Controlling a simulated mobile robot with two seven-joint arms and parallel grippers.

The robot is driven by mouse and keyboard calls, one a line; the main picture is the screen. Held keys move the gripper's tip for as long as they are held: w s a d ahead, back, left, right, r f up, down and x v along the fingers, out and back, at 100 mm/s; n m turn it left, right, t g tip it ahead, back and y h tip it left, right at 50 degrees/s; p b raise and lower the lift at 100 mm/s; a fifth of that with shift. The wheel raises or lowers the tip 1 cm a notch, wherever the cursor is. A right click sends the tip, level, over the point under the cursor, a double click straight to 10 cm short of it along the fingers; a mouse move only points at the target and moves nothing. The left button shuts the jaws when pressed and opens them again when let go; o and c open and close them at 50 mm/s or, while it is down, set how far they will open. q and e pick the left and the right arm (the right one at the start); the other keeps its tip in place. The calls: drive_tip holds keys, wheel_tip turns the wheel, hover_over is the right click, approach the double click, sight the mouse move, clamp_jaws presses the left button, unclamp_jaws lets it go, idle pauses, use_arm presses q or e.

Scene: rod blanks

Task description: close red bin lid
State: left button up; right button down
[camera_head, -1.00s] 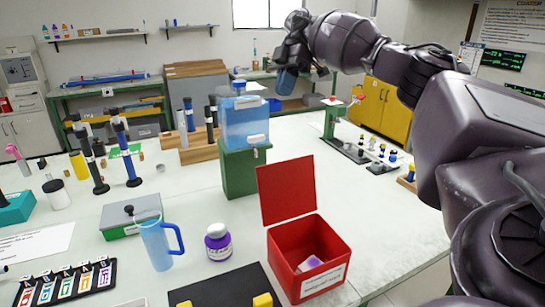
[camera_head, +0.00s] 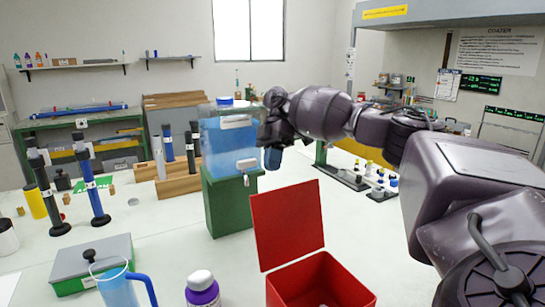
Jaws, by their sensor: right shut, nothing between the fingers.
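The red bin (camera_head: 318,281) stands at the front edge of the view, cut off at the bottom. Its red lid (camera_head: 287,222) is open and stands nearly upright at the bin's back left side. My right gripper (camera_head: 272,157) is shut and empty, in the air above and behind the lid, apart from it. It overlaps the right edge of the blue water tank in the picture. My left gripper is not in view.
A blue water tank (camera_head: 228,145) on a green stand (camera_head: 229,204) is behind the lid. A blue jug (camera_head: 118,288) and a purple bottle (camera_head: 202,290) stand left of the bin. The white table is clear right of the bin.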

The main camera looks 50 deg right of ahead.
drive_tip(key=x, duration=0.6)
drive_tip(key=shift+s+f, duration=0.2)
drive_tip(key=shift+f, duration=0.1)
drive_tip(key=shift+a, duration=0.15)
